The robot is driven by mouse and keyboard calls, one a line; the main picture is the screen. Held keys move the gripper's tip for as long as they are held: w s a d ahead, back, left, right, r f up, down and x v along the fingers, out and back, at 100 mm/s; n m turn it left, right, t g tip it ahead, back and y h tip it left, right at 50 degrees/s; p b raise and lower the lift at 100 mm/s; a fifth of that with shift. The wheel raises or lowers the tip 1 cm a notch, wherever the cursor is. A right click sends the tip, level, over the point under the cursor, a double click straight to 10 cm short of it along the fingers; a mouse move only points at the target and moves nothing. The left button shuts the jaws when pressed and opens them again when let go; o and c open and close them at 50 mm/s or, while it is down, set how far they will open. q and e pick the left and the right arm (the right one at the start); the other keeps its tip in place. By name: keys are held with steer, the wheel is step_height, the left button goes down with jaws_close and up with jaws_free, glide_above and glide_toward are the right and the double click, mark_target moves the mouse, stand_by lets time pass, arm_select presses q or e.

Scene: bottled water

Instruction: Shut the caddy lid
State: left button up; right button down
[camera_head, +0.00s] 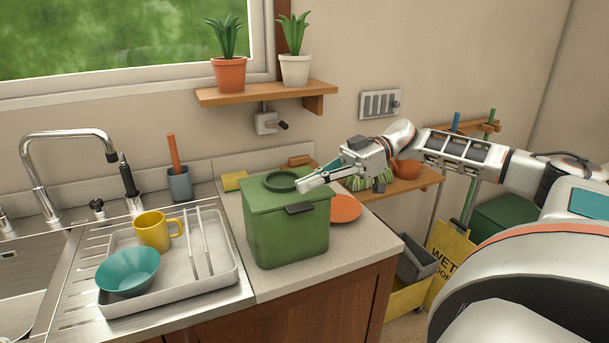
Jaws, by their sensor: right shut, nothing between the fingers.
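The green caddy (286,236) stands upright on the counter, right of the sink. Its green lid (262,199) lies across the top and looks flat on the rim. A round raised ring (281,181) sits on the lid, and a dark tab (299,209) is at its front edge. My right gripper (303,185) reaches in from the right, its fingers shut and empty. Its tips are at the lid's right part, beside the ring; I cannot tell whether they touch it. My left gripper is not in view.
An orange plate (344,208) lies just right of the caddy. A drying tray (215,284) with a yellow mug (153,231) and teal bowl (128,271) is at left. A plant shelf (265,93) is above. The counter in front of the caddy is clear.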

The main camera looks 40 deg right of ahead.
steer(key=b+v, duration=0.2)
steer(key=v, duration=0.8)
steer(key=shift+r, duration=0.25)
steer(key=shift+s, duration=0.15)
